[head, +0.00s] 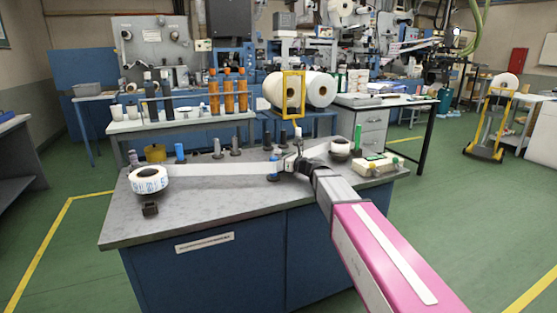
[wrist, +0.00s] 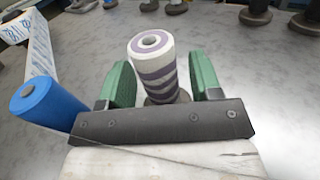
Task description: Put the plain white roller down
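In the wrist view a white roller with grey-purple stripes (wrist: 153,62) stands upright between the green fingers of my gripper (wrist: 164,82), over a dark round base. The fingers are apart, with narrow gaps beside the roller; I see no clear contact. Its lower end is partly hidden by the gripper. In the head view my gripper (head: 298,163) is low over the workbench, and a pale upright roller (head: 298,133) shows just behind it. I cannot make out a plain white roller held in the fingers.
A blue roller (wrist: 48,105) stands close left of my gripper, with the printed white web (wrist: 40,45) running to it. The web leaves a white roll (head: 149,180) at the bench's left. Several posts stand along the back.

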